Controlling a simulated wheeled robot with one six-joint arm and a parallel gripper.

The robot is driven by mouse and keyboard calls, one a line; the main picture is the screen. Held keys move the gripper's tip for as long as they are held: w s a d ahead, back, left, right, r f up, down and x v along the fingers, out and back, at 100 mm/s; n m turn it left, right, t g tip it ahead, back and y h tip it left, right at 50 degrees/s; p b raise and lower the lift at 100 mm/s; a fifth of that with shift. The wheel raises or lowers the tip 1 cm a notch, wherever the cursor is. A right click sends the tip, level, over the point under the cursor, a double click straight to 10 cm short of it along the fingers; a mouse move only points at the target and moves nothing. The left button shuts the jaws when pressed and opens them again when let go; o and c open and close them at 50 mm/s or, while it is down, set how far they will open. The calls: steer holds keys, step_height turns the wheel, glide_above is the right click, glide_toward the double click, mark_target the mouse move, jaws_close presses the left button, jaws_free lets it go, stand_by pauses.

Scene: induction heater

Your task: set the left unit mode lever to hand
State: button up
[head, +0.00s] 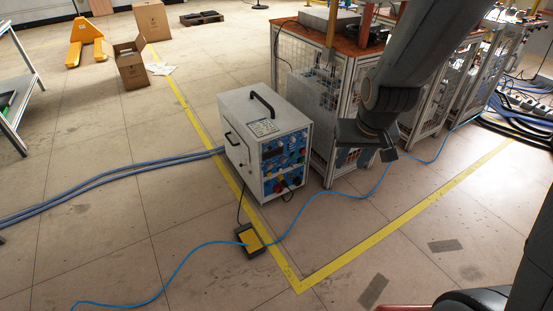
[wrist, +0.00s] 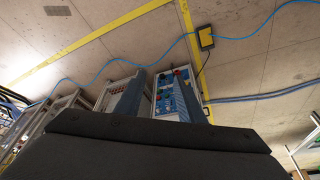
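The left unit is a white box (head: 240,130) with a black top handle, standing on the floor in the middle of the head view. Its blue front panel (head: 284,165) carries several coloured knobs and buttons; the mode lever is too small to pick out. The panel also shows, upside down, in the wrist view (wrist: 168,98). My gripper (head: 372,148) hangs to the right of the left unit, apart from it. Its dark body fills the lower part of the wrist view.
A second unit (head: 312,90) stands in a caged table frame just behind and right. A yellow foot pedal (head: 250,240) and a blue cable (head: 330,197) lie on the floor in front. Blue hoses (head: 120,178) run left. Open floor lies in front, inside yellow lines.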

steer(key=w+a+f+t+b, duration=0.2)
steer(key=w+a+f+b, duration=0.1)
steer(key=w+f, duration=0.3)
steer(key=w+a+f+t+b, duration=0.25)
steer(key=w+f, duration=0.25)
steer(key=w, duration=0.3)
steer(key=n+t+y+b, duration=0.2)
steer(key=t+y+b, duration=0.5)
steer(key=b, duration=1.2)
glide_toward(269, 147)
steer(key=w+a+f+t+h+b, duration=0.1)
steer(key=w+a+b, duration=0.1)
steer(key=w, duration=0.4)
steer(key=shift+w+a+f+h, duration=0.3)
steer(key=shift+w+a+f, duration=0.1)
steer(key=shift+a, duration=0.1)
steer(key=shift+t, duration=0.25)
jaws_close()
